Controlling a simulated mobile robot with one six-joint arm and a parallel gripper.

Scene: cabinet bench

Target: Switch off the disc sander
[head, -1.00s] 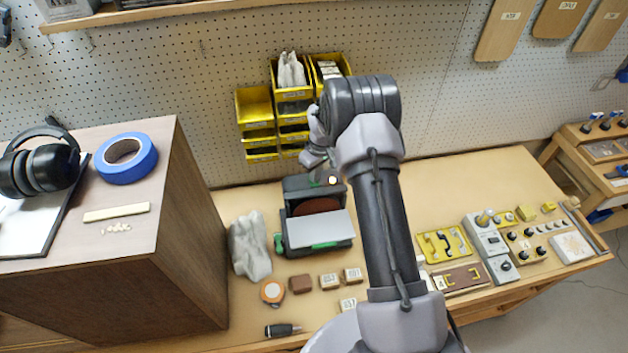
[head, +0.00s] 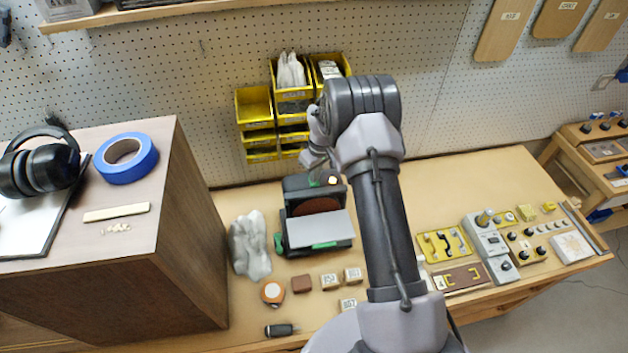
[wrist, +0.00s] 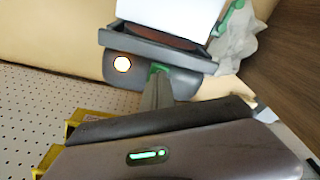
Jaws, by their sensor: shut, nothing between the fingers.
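The disc sander (head: 334,228) stands on the bench, with a dark body, a reddish-brown disc (head: 315,206), a grey table plate and green parts. Its round lamp (head: 333,180) glows; in the wrist view the lamp (wrist: 122,64) is white with an orange rim. A green switch part (wrist: 160,69) sits beside the lamp on the dark housing (wrist: 185,82). My gripper (wrist: 158,88) is shut and empty, its tips right at the green part and partly covering it. I cannot tell whether they touch. In the head view my gripper (head: 314,160) is above the sander's back, partly hidden by my arm.
A wooden cabinet (head: 190,230) and a grey crumpled cloth-like thing (head: 250,245) stand left of the sander. Yellow bins (head: 255,105) hang behind it. Small blocks (head: 330,282) and a tape measure (head: 272,291) lie in front. Bench at the back right is clear.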

